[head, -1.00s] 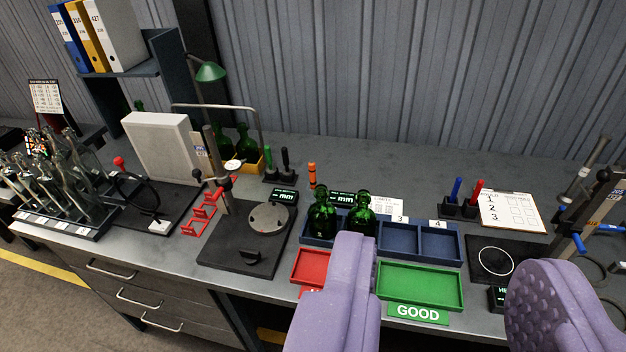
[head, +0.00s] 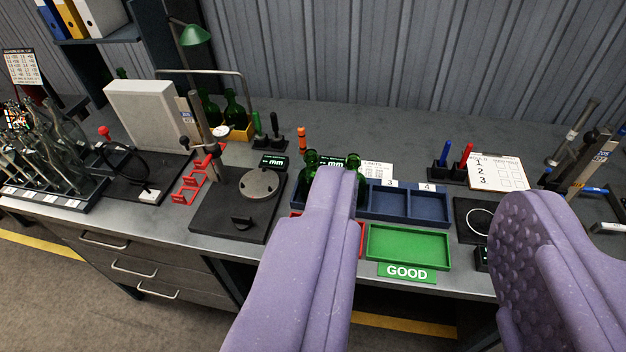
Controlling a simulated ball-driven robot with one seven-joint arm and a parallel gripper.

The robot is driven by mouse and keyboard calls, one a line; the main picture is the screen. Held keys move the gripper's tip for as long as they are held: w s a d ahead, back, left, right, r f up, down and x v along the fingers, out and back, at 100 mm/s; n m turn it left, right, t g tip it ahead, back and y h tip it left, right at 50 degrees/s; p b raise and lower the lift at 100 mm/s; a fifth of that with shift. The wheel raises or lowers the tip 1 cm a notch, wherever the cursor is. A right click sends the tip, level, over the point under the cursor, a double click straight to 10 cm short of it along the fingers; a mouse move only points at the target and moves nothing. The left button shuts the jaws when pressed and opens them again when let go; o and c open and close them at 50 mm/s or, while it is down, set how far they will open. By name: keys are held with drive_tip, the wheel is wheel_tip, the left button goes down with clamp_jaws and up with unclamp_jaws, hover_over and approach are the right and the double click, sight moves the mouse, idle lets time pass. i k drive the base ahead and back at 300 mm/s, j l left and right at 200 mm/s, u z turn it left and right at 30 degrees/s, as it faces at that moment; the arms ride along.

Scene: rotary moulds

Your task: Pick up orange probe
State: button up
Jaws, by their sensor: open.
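The orange probe (head: 302,138) stands upright on the bench, behind the green bottles and left of the small black "mm" display. Its lower end is partly hidden near the bottle tops. My gripper (head: 430,240) shows as two purple fingers spread wide apart, open and empty. It is nearer to the camera than the bench items, to the right of and in front of the probe. The left finger covers part of the green bottles (head: 309,171) and the red tray.
A blue compartment tray (head: 428,206) and a green GOOD tray (head: 408,247) lie between the fingers. A black gauge stand (head: 225,213) is on the left. Blue and red markers (head: 455,154) stand behind right.

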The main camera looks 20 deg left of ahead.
sight(301, 130)
drive_tip(key=i+j, duration=0.25)
drive_tip(key=i, duration=0.15)
drive_tip(key=i+j, duration=0.25)
drive_tip(key=i, duration=0.2)
drive_tip(key=i+j, duration=0.25)
drive_tip(key=i, duration=0.15)
drive_tip(key=i+j, duration=0.25)
drive_tip(key=i, duration=0.2)
